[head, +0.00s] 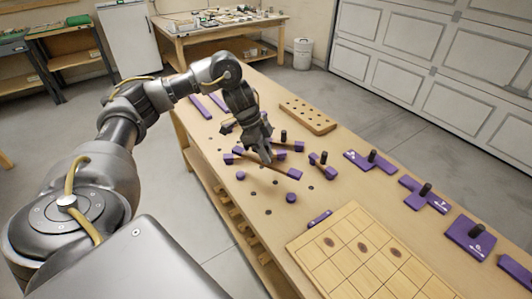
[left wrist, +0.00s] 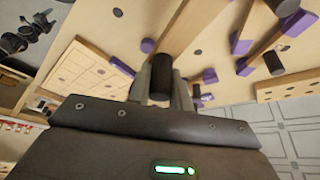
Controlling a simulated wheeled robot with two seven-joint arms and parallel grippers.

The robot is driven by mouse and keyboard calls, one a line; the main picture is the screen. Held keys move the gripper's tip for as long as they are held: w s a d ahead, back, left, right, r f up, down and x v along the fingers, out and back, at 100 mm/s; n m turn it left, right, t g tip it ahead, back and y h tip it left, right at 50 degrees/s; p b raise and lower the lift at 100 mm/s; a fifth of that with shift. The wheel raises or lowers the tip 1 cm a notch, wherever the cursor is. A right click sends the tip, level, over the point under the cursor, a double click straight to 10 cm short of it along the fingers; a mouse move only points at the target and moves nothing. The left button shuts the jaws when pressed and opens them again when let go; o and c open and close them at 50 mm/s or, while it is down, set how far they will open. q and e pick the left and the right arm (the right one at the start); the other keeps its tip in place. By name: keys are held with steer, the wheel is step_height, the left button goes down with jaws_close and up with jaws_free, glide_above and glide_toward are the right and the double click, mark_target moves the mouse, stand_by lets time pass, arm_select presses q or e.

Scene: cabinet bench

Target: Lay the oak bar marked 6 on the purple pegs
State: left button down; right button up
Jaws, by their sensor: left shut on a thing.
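My left gripper (head: 266,160) is shut on the dark knob (left wrist: 160,76) of an oak bar with purple ends (head: 294,174). The bar is low over the bench, slanting across below the fingers; I cannot tell if it touches anything. No number is readable on it. Two round purple pegs show in the head view, one (head: 241,176) just in front of the bar's left part and one (head: 291,198) nearer the board. My right gripper is not recognisable in either view.
Other purple-ended bars with dark knobs (head: 318,159) lie close behind. Purple blocks with knobs (head: 470,238) line the bench's right side. A gridded wooden board (head: 350,255) lies in front, and a holed wooden block (head: 307,115) at the back. Small dark holes dot the bench (head: 220,200).

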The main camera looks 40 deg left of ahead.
arm_select(q)
steer(key=shift+f, duration=0.2)
steer(key=shift+a+f+b, duration=0.1)
steer(key=shift+f+b, duration=1.45)
steer(key=shift+f, duration=2.1)
steer(key=shift+r+p, duration=0.1)
steer(key=shift+p, duration=0.3)
steer(key=shift+p, duration=0.35)
steer(key=shift+f+p, duration=0.3)
steer(key=shift+f, duration=0.05)
steer(key=shift+f, duration=0.75)
steer(key=shift+p, duration=0.4)
stand_by(0.9)
